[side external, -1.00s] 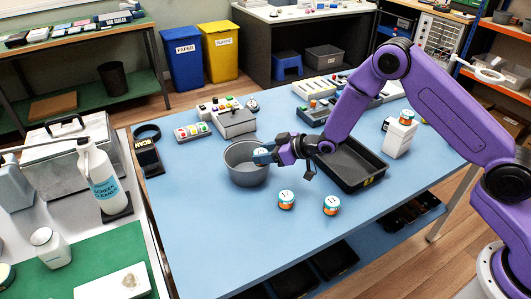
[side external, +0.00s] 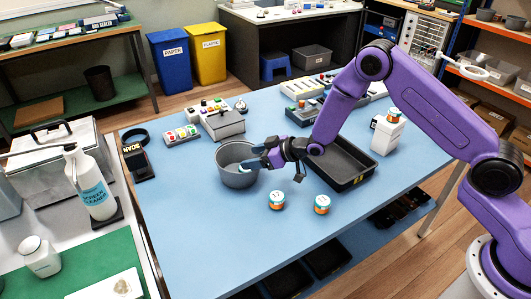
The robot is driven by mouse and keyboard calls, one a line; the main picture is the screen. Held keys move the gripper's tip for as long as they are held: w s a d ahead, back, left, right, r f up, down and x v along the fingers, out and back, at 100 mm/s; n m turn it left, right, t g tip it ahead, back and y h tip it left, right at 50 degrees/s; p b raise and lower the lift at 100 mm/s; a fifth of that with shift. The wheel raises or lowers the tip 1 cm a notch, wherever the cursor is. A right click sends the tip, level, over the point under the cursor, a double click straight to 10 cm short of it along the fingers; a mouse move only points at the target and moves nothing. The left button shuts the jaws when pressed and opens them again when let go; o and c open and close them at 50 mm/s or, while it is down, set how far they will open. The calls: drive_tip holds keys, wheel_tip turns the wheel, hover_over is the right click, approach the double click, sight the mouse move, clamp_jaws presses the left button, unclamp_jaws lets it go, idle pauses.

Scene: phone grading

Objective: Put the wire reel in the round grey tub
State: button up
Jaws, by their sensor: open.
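The round grey tub (side external: 237,182) stands on the blue table, left of the middle. A small reel with a white top and a teal edge (side external: 245,168) shows inside its mouth, at the right side. It is mostly hidden by the tub wall and my fingers, and I cannot tell whether it rests on the bottom. My gripper (side external: 257,160) is at the tub's right rim, fingers pointing left over the opening, and is open. Two similar reels, orange and teal with white tops, stand upright in front: one (side external: 276,201) and another (side external: 322,205).
A black tray (side external: 343,168) lies right of the tub, under my arm. A white box (side external: 387,135) with another reel on top (side external: 394,114) stands farther right. A grey box (side external: 223,125) and button panels are behind the tub. The table's front left is clear.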

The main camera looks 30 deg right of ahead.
drive_tip(key=r+v, duration=0.1)
drive_tip(key=v, duration=1.1)
drive_tip(key=s+a+r+n+g+h, duration=0.1)
drive_tip(key=s+r+n+g+h, duration=0.3)
drive_tip(key=s, duration=1.1)
drive_tip(key=s+d+r+g+h, duration=0.1)
drive_tip(key=s+d+r+g, duration=0.1)
drive_tip(key=s, duration=0.8)
drive_tip(key=s+d+r+n+g+h, duration=0.1)
drive_tip(key=s+d+r+g+h, duration=0.1)
drive_tip(key=s+d, duration=0.5)
drive_tip(key=s+r+g, duration=0.1)
drive_tip(key=s+r, duration=0.1)
drive_tip(key=s, duration=0.2)
drive_tip(key=shift+s+r, duration=0.2)
drive_tip(key=shift+r, duration=0.15)
